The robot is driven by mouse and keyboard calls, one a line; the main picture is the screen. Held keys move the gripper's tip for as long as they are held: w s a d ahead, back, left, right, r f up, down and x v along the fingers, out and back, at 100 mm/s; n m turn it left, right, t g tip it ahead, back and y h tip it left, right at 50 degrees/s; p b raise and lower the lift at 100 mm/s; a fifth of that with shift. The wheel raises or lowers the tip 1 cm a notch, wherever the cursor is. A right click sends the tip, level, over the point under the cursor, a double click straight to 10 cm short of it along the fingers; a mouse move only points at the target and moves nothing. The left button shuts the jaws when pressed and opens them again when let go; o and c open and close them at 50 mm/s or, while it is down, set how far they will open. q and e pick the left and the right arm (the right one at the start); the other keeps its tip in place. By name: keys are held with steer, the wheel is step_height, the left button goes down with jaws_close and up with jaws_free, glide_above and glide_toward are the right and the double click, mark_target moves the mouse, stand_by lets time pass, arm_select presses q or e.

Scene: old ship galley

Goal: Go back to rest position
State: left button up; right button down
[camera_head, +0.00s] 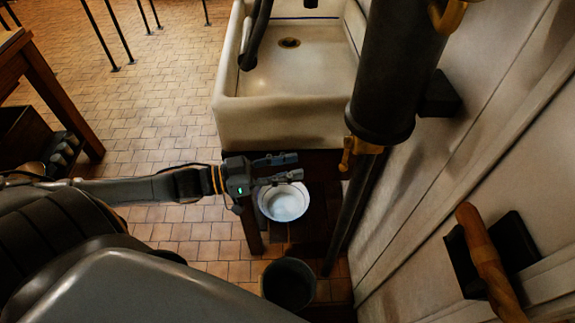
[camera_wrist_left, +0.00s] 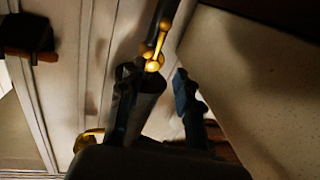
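My left gripper (camera_head: 297,167) reaches in from the left, in front of the white sink's lower front edge. Its two fingers are apart with nothing between them. In the left wrist view the fingers (camera_wrist_left: 155,88) also stand apart and empty, with a dark pipe and a brass tap behind them. My right gripper is not in view.
The white sink (camera_head: 270,123) is just beyond the gripper. A white basin (camera_head: 286,205) lies below it, and a dark bucket (camera_head: 288,284) is nearer. A thick dark pipe (camera_head: 392,75) stands at right by the panelled wall. Tiled floor is open at left.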

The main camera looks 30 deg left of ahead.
arm_select(q)
steer(key=a+f+n+y, duration=0.2)
steer(key=a+f+y, duration=0.35)
steer(key=f, duration=0.55)
steer(key=a+f+n+y, duration=0.2)
steer(key=a+f+y, duration=0.2)
steer(key=a+f, duration=0.55)
steer(key=s+d+f+n+g+y, duration=0.15)
steer(key=s+f, duration=0.25)
steer(key=f, duration=0.5)
steer(key=s+f+g+y, duration=0.1)
steer(key=s+f+g, duration=0.1)
steer(key=s+f, duration=0.5)
steer(key=s+d+f+g, duration=0.2)
steer(key=s+d+f, duration=0.2)
steer(key=s+f, duration=0.2)
steer(key=s+d+f+g, duration=0.3)
steer(key=s+d+f, duration=0.2)
steer(key=s, duration=0.5)
steer(key=s+d+f+g, duration=0.3)
steer(key=s+d+f, duration=0.2)
steer(key=s+f, duration=0.2)
steer(key=shift+s+y, duration=0.3)
steer(key=shift+s, duration=0.25)
